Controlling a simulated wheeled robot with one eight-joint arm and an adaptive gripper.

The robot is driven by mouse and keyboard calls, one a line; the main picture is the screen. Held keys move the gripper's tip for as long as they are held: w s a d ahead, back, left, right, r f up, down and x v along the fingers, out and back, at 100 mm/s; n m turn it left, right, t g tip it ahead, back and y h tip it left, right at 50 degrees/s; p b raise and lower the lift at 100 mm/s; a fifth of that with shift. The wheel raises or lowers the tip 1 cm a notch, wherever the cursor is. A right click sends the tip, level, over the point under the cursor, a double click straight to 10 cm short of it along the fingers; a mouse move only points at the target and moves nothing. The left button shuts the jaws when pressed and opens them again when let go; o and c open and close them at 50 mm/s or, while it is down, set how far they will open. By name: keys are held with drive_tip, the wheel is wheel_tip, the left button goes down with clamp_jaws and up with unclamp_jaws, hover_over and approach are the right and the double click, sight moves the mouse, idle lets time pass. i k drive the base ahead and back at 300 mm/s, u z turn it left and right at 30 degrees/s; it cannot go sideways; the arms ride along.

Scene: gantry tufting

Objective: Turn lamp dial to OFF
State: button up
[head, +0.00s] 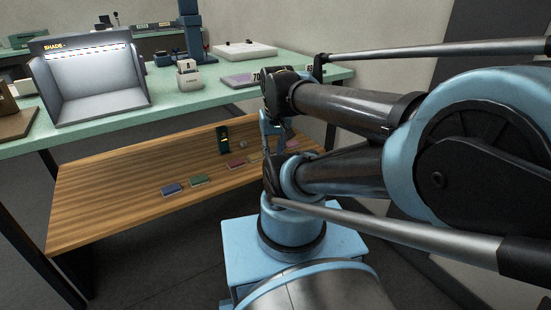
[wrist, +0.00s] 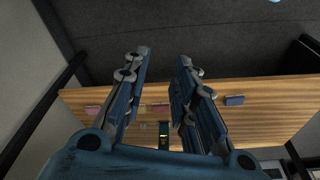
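A grey light booth (head: 90,85) with a lit "SHADE" strip along its top stands on the green tabletop at the left in the head view. Its inside is bright. I cannot make out a lamp dial or an OFF mark in either view. My gripper (wrist: 162,58) is open and empty in the wrist view, its two blue fingers spread apart. In the head view it is partly hidden by my arm, and it is well to the right of the booth, near the wooden lower shelf.
The wooden shelf (head: 120,195) holds several small coloured blocks and a dark green upright piece (head: 222,139), which also shows in the wrist view (wrist: 163,136). The green table (head: 180,96) carries a small beige container (head: 189,76), a blue column (head: 192,30) and a white slab (head: 245,50).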

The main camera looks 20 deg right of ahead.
sight(98, 26)
drive_tip(key=z, duration=0.2)
drive_tip(key=k, duration=0.9)
drive_tip(key=u, duration=0.35)
drive_tip(key=i, duration=1.3)
